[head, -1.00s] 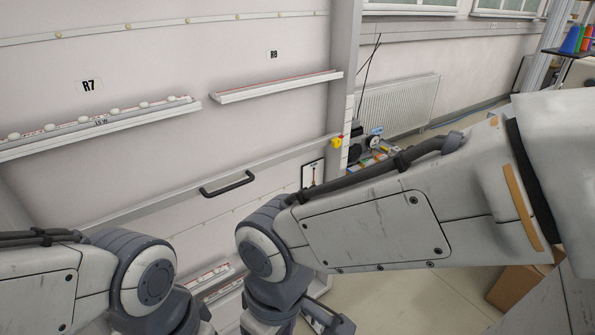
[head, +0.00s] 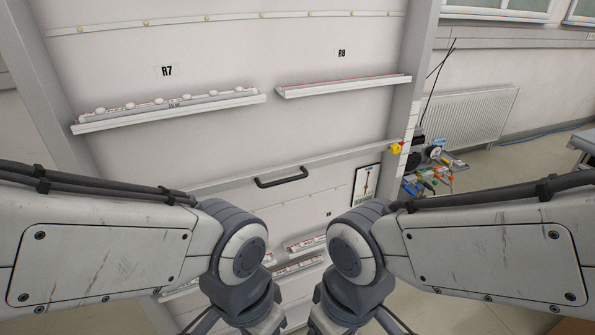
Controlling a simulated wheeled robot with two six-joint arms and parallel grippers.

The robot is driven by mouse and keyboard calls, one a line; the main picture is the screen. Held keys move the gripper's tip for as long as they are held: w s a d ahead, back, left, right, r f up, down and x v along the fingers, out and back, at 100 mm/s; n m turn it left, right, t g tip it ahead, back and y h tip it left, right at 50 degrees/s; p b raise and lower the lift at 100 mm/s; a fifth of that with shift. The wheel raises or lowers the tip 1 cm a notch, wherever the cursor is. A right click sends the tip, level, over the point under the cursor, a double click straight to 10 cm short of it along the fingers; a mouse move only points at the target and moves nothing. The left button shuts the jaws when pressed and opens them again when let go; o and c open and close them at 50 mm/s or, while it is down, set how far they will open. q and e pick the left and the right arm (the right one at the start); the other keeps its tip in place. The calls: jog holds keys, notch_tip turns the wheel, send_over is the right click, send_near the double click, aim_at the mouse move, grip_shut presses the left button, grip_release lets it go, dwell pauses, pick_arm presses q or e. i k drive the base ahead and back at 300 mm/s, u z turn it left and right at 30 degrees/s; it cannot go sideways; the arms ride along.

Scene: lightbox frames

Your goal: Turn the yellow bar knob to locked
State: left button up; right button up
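The yellow bar knob (head: 397,148) is small in the head view, on the right post of the white panel frame, level with the right end of the grey crossbar. Which way its bar points is too small to tell. My two arms come in from the left and right, low in the view, and bend downward at grey joints near the middle. Their fingertips are not visible at the bottom edge. Neither arm touches the knob; my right arm's joint is below and left of it in the picture.
A dark handle (head: 282,177) is on the crossbar. Ledges R7 (head: 170,111) and R8 (head: 345,86) hold strips. A framed picture (head: 366,185) hangs below the knob. Coloured tools (head: 428,180) and a radiator (head: 470,128) are to the right.

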aim_at(395, 149)
jog(key=k, duration=0.55)
jog(key=z, duration=0.45)
jog(key=i, duration=1.45)
jog(key=z, duration=0.1)
